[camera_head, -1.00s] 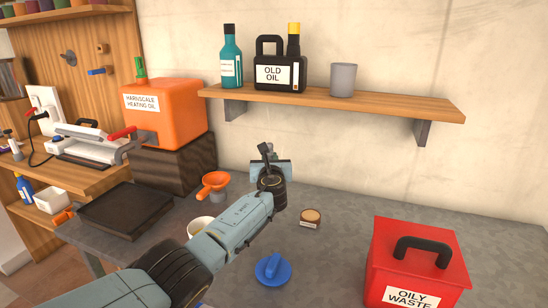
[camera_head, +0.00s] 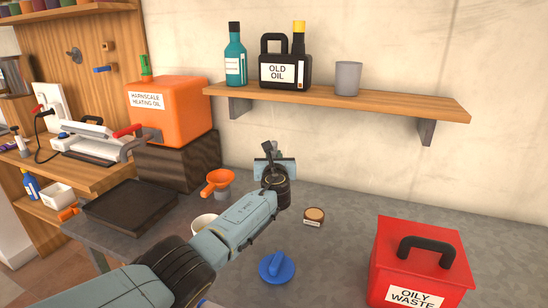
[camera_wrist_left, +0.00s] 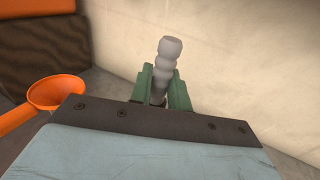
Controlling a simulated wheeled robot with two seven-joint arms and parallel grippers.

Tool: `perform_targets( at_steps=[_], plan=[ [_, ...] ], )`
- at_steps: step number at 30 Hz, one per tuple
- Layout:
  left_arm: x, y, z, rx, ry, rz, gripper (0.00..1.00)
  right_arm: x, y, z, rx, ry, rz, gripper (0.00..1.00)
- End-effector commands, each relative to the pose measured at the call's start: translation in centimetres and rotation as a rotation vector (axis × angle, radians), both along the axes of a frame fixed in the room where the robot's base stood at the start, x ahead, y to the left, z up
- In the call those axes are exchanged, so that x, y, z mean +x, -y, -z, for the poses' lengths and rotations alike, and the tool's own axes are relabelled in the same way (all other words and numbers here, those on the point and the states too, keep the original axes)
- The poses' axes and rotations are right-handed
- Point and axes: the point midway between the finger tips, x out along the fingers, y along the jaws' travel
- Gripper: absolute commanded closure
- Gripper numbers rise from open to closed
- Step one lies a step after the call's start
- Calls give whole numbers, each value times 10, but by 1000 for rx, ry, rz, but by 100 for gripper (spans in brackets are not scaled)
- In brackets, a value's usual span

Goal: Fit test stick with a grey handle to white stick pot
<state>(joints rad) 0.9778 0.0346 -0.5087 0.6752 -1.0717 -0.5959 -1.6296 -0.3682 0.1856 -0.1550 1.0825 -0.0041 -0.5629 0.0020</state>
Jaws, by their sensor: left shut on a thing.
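My left gripper (camera_head: 268,152) is above the grey worktop, toward the wall, with its jaws pointing away from me. In the left wrist view, its green fingers are shut on the test stick's ridged grey handle (camera_wrist_left: 167,62), which stands up between them. The lower part of the stick is hidden behind the gripper body. A white round pot (camera_head: 202,222), which looks like the stick pot, stands on the worktop at the left of my forearm and is partly hidden by it. The gripper is beyond the pot and to its right. My right gripper is not in view.
An orange funnel (camera_head: 217,181) stands left of the gripper, near a black tray (camera_head: 130,207). A small round tin (camera_head: 314,216), a blue cap (camera_head: 276,267) and a red oily waste bin (camera_head: 420,260) are to the right. A wooden shelf (camera_head: 390,103) overhangs the back.

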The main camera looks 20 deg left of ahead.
Motion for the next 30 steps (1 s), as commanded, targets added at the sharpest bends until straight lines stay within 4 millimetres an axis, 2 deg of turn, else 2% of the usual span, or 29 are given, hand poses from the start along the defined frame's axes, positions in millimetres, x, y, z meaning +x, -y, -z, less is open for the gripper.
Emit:
perform_targets(
  at_steps=[30],
  plan=[
    [0, 0, 31, 1, 1, 0, 100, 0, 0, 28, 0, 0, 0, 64]
  ],
)
